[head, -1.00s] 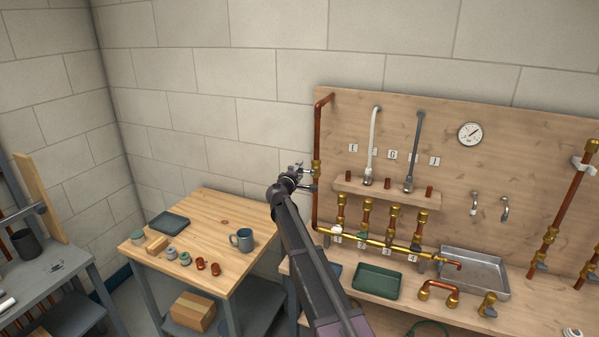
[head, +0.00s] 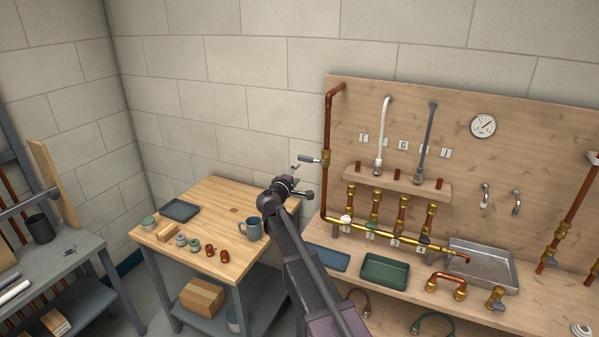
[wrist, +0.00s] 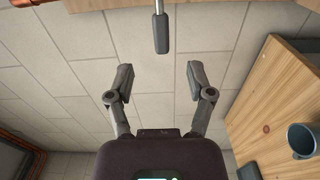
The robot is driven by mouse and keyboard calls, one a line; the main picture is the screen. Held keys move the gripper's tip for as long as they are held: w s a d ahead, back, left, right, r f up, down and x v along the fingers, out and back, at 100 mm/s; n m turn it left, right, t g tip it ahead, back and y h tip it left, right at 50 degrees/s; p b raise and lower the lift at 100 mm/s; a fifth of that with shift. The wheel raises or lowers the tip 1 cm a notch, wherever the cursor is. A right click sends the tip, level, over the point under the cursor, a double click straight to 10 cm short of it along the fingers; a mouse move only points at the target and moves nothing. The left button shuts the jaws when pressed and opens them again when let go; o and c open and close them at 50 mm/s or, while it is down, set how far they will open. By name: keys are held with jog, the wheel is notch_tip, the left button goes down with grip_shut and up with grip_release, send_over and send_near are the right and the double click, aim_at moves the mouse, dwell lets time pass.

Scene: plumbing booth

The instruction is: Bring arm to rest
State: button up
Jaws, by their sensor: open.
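In the head view my gripper (head: 300,187) is at the end of my raised arm, between the wooden table and the plumbing board. The valve lever (head: 309,159) on the left copper pipe sticks out to the left above it. The fingers are small and partly hidden by my wrist in the head view.
The wooden table (head: 222,202) holds a blue mug (head: 250,229), a dark tray (head: 180,210) and several small fittings. The plumbing board (head: 400,110) stands at right, with a green tray (head: 385,271) and a metal tray (head: 483,266) on its bench. A grey shelf unit stands at left.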

jog(key=shift+s, duration=0.1)
dwell(0.3)
jog(key=s+d+f+m+g, duration=0.4)
jog(key=s+d+f+g, duration=0.15)
jog(key=s+d, duration=0.3)
jog(key=s+d+f+m+g, duration=0.4)
jog(key=s+d+f+m, duration=0.15)
jog(key=s+d, duration=0.3)
jog(key=s+f+m+g+y, duration=0.1)
jog(key=s+f+g+y, duration=0.2)
jog(key=s, duration=0.7)
jog(key=s+f+m+g+y, duration=0.2)
jog(key=s+f+g+y, duration=0.1)
jog(key=s, duration=0.8)
jog(key=shift+a+f+g+y, duration=0.3)
jog(key=shift+f+g+y, duration=0.05)
jog(key=shift+f+y, duration=0.5)
jog(key=shift+c, duration=0.7)
